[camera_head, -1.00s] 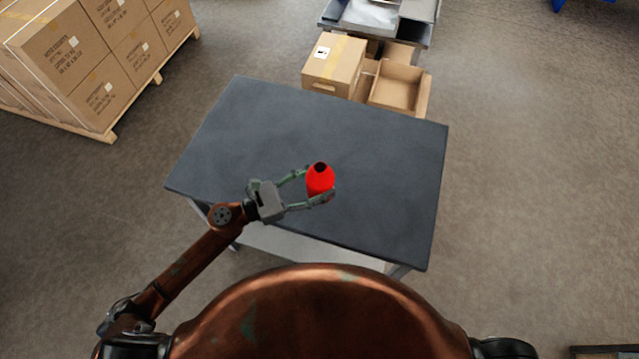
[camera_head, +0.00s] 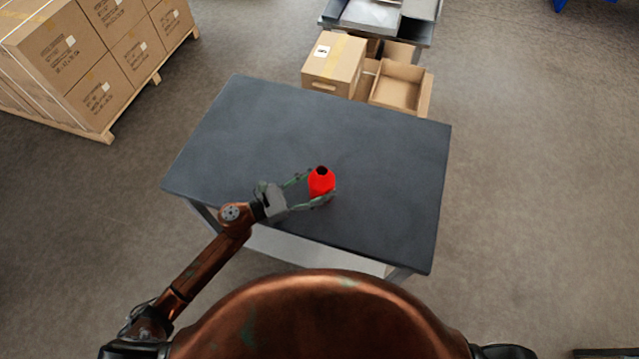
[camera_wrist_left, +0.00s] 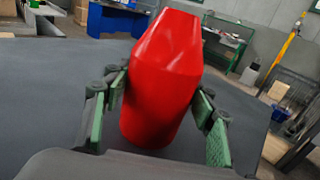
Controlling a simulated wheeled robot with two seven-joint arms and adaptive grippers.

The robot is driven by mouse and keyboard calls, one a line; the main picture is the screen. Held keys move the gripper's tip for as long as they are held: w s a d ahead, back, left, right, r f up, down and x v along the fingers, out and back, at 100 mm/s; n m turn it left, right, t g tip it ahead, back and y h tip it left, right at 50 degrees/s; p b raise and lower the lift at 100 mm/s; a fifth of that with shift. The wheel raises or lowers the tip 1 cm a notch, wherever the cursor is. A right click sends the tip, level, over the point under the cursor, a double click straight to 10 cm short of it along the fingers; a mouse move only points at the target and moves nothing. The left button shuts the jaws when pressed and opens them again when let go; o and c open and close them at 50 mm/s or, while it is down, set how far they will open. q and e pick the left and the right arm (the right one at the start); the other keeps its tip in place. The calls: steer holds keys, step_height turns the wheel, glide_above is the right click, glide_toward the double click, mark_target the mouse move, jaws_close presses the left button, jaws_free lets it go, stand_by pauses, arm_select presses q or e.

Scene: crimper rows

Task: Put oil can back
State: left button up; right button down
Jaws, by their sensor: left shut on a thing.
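The red oil can (camera_head: 321,182) is over the front middle part of the dark grey table (camera_head: 270,130). It stands upright with a dark opening at its top in the head view. My left gripper (camera_head: 318,188) is shut on the can, one finger on each side of it. In the left wrist view the red can (camera_wrist_left: 165,85) fills the middle between the green finger pads and looks slightly tilted there. I cannot tell whether its base touches the table. My right gripper is not in view.
The rest of the tabletop is bare. Cardboard boxes (camera_head: 334,66) and an open carton (camera_head: 398,88) stand beyond the far edge, by a metal bench (camera_head: 378,18). Stacked boxes on a pallet (camera_head: 95,60) are at the far left.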

arm_select(q)
steer(key=shift+f, duration=0.1)
steer(key=o, duration=1.4)
steer(key=v, duration=1.2)
